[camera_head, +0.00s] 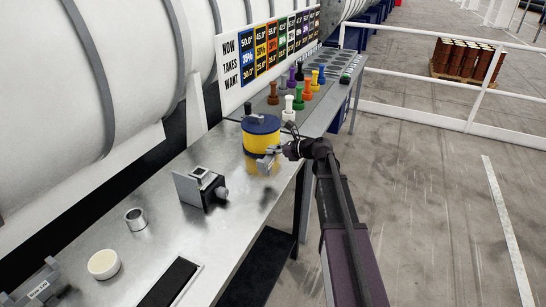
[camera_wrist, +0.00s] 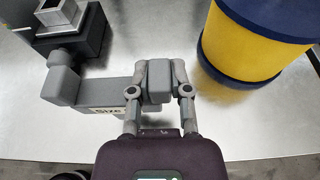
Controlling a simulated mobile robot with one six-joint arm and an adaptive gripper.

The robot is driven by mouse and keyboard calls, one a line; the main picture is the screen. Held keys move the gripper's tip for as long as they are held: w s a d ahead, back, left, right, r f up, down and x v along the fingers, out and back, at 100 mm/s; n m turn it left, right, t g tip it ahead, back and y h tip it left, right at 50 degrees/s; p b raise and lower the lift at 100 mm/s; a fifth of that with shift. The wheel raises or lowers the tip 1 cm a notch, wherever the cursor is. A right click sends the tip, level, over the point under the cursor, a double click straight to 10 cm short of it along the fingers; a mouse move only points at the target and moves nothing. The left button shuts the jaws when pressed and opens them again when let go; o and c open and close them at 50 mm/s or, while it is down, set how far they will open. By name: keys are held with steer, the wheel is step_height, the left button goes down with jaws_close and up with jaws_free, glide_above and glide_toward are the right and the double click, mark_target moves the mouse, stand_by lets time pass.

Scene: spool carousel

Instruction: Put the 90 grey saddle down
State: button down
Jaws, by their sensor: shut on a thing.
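My gripper (camera_head: 283,152) is shut on a grey saddle (camera_head: 268,161), seen in front of a yellow drum with blue ends (camera_head: 262,143). In the wrist view, my gripper (camera_wrist: 158,90) has both fingers on an upright grey part of the saddle (camera_wrist: 115,90). A pale label on it reads "Size"; the number is hidden, so I cannot confirm a 90. The saddle lies over the metal bench (camera_head: 165,232); I cannot tell whether it touches it. The drum (camera_wrist: 245,40) stands to its right in the wrist view.
A dark fixture with a square metal tube (camera_head: 205,186) stands left of the saddle. Further left are a metal ring (camera_head: 136,219), a cream bowl (camera_head: 104,264) and another labelled grey piece (camera_head: 38,288). Coloured pegs (camera_head: 298,100) stand behind. Bare bench lies between drum and fixture.

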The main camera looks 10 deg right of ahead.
mark_target(272, 156)
stand_by(0.3)
steer(key=shift+w, duration=0.35)
steer(key=shift+w+d+f+b, duration=0.1)
steer(key=shift+w+f+b, duration=0.05)
steer(key=shift+f+b, duration=0.75)
steer(key=shift+w+f+b, duration=0.1)
steer(key=shift+f+b, duration=0.8)
steer(key=shift+f, duration=0.2)
steer(key=c, duration=0.6)
jaws_free()
steer(key=shift+r, duration=0.1)
steer(key=shift+r, duration=0.15)
